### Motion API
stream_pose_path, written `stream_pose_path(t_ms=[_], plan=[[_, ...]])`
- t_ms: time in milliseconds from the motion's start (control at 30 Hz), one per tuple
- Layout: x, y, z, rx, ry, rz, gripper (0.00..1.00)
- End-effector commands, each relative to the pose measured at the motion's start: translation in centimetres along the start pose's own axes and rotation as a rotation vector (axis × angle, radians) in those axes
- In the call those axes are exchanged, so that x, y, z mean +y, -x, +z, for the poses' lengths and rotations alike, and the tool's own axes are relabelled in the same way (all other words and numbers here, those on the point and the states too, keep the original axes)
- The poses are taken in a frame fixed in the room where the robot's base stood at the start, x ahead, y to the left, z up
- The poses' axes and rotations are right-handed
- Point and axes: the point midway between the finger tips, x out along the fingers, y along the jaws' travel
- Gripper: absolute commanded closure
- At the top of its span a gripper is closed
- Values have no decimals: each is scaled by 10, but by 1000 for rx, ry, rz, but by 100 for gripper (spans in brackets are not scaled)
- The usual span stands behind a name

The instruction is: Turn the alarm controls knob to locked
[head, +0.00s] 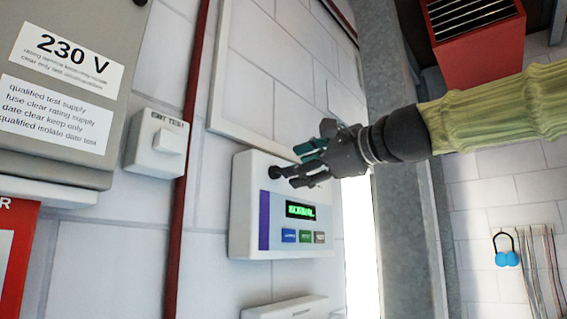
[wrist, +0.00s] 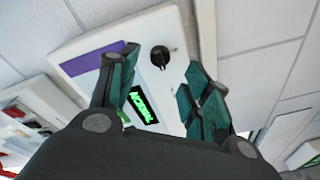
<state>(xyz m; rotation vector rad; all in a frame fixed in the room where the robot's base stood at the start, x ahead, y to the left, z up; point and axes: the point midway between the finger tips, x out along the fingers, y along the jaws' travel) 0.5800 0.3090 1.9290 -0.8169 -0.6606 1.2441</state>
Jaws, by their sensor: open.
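The alarm controls panel (head: 244,229) is a white wall box with a purple stripe, a green lit display (head: 300,210) and several coloured buttons. The display seems to read "NORMAL". No contact with the knob is visible.
A white switch box (head: 156,144) is on the wall left of a red vertical pipe (head: 184,200). A grey cabinet (head: 120,15) with a 230 V label is at the far left. A grey metal column (head: 395,220) stands right of the panel. A white box (head: 285,308) is below.

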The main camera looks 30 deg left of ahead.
Motion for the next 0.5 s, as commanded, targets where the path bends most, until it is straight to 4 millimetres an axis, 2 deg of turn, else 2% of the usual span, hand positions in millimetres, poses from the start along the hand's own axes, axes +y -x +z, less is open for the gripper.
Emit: stream_pose_path(t_ms=[200,500], plan=[[-2,-34,1,0,0,1,52],[-1,-54,1,-1,1,-1,52]])
